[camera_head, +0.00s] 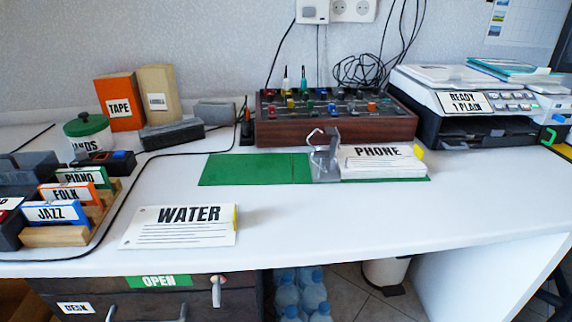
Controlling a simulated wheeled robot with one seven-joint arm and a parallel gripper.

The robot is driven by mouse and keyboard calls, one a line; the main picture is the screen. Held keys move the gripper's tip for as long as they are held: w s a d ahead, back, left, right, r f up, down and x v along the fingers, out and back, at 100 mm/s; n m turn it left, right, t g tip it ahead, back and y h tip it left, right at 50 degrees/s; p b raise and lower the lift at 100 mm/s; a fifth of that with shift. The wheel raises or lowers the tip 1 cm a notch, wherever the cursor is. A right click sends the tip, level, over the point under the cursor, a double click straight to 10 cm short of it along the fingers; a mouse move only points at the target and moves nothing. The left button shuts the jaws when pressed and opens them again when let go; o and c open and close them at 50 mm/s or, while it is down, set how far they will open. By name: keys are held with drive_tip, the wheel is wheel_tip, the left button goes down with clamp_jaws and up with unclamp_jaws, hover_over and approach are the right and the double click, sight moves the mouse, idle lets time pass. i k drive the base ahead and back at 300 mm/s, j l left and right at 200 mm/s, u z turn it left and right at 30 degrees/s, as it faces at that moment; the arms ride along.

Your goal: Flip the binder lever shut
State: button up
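A green binder (252,169) lies open and flat on the white desk, near the middle of the view. Its metal lever mechanism (325,158) sits right of the cover's middle, with curved metal parts standing up from the plate. The exact lever angle is too small to tell. A stack of sheets labelled PHONE (380,160) lies on the binder's right part, beside the mechanism. A separate stack labelled WATER (182,226) lies on the desk in front, left of the mechanism. My gripper is not in view.
A wooden box with coloured knobs (335,124) stands behind the binder, and a printer (478,105) at the right. Labelled card holders (62,213) and a black cable (135,172) are at the left. The desk's front right (380,215) is clear.

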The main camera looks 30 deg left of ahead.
sight(322, 154)
drive_tip(key=i+j+u, duration=0.1)
drive_tip(key=u, duration=1.15)
